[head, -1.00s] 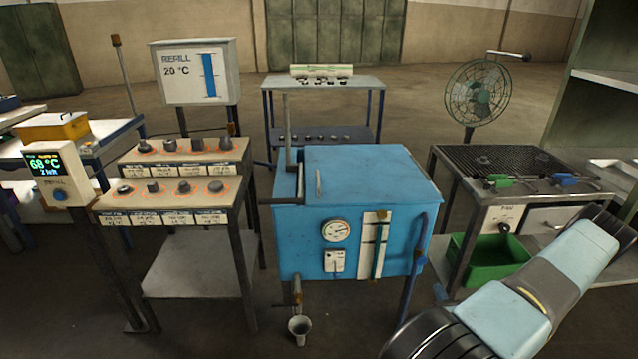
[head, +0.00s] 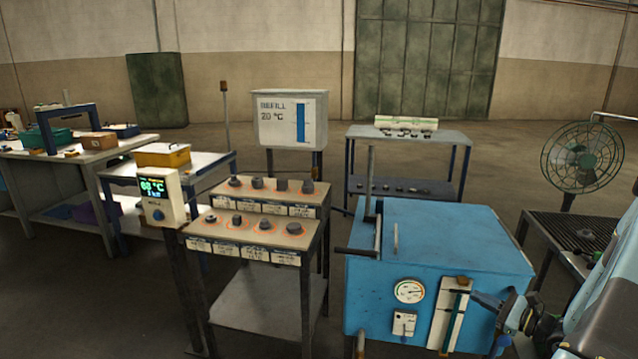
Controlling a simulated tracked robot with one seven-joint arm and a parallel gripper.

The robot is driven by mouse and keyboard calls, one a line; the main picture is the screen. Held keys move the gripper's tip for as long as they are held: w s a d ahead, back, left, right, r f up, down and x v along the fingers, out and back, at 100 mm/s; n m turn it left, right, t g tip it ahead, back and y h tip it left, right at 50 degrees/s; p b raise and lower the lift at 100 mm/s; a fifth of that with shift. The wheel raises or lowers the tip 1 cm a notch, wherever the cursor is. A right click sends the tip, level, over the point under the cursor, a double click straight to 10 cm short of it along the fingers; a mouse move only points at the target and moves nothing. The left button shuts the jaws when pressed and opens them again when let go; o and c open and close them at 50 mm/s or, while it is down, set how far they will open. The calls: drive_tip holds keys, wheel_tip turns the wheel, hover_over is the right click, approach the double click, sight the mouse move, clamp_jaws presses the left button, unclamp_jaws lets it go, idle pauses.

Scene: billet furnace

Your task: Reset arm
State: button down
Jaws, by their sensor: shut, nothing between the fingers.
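My gripper (head: 486,299) shows at the right of the head view, in front of the right part of the blue furnace (head: 425,245). Its dark fingers point left and are shut with nothing between them. My arm's pale blue link fills the lower right edge and hides part of what is behind it. I cannot tell whether the gripper touches the furnace front. The furnace front carries a round gauge (head: 409,291) and a white slotted plate (head: 450,312).
A stand with several dark samples (head: 265,226) is left of the furnace, with a 68 °C display (head: 158,198) beside it. A refill board (head: 290,118) and a shelf table (head: 409,136) stand behind. A fan (head: 582,157) and grated bench (head: 560,232) are at right.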

drive_tip(key=s+a+r+n+g+h, duration=0.1)
drive_tip(key=s+a+r+n+g, duration=0.3)
drive_tip(key=a+r+n+g, duration=0.4)
drive_tip(key=s+a+r+n+g, duration=0.4)
drive_tip(key=a+r+n, duration=0.2)
drive_tip(key=a+r, duration=0.45)
drive_tip(key=s+a+r+n+t+h, duration=0.3)
drive_tip(key=s+r+n+h, duration=0.6)
drive_tip(key=s+r, duration=0.6)
drive_tip(key=shift+s+t+h, duration=0.6)
drive_tip(key=shift+s+h, duration=0.1)
drive_tip(key=shift+s, duration=0.05)
drive_tip(key=shift+w+a+f, duration=0.1)
drive_tip(key=shift+w+f, duration=0.1)
drive_tip(key=shift+w, duration=0.6)
